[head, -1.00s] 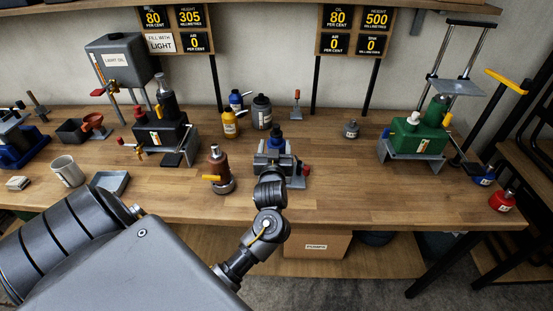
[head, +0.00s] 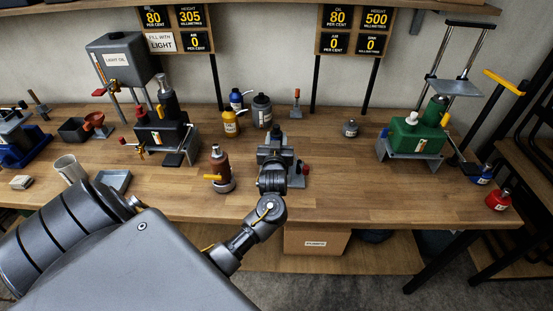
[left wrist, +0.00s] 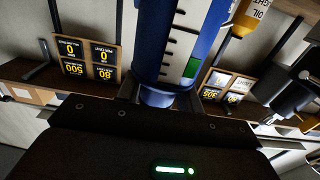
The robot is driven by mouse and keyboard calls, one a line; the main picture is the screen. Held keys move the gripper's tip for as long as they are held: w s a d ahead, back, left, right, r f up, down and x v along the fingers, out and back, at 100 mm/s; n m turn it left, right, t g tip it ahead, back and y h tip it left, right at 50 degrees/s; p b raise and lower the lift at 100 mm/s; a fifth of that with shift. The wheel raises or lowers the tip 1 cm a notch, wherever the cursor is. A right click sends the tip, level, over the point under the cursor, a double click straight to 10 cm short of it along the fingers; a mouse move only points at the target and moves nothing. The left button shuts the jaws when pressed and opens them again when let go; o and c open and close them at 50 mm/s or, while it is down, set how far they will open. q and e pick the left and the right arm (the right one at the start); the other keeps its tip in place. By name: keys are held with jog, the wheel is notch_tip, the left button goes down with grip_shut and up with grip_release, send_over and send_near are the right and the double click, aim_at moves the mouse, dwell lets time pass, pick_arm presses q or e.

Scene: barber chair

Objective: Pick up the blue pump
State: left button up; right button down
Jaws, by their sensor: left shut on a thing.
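The blue pump (left wrist: 204,45) fills the upper middle of the left wrist view. It is a blue cylinder with a white marked scale and a green patch. My left gripper (left wrist: 160,98) is shut on its narrower end. In the head view my left gripper (head: 276,150) is over the front middle of the bench, and it hides the pump there. I cannot tell from these frames whether the pump is clear of the bench. My right gripper is in neither view.
A brown pump (head: 218,168) stands just left of my gripper, and a small red-topped stand (head: 304,170) is close on the right. Yellow (head: 230,122) and grey (head: 262,111) bottles stand behind.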

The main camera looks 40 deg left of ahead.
pick_arm(q)
grip_shut()
jog(key=shift+f, duration=0.1)
jog(key=shift+r, duration=0.25)
jog(key=shift+w, duration=0.1)
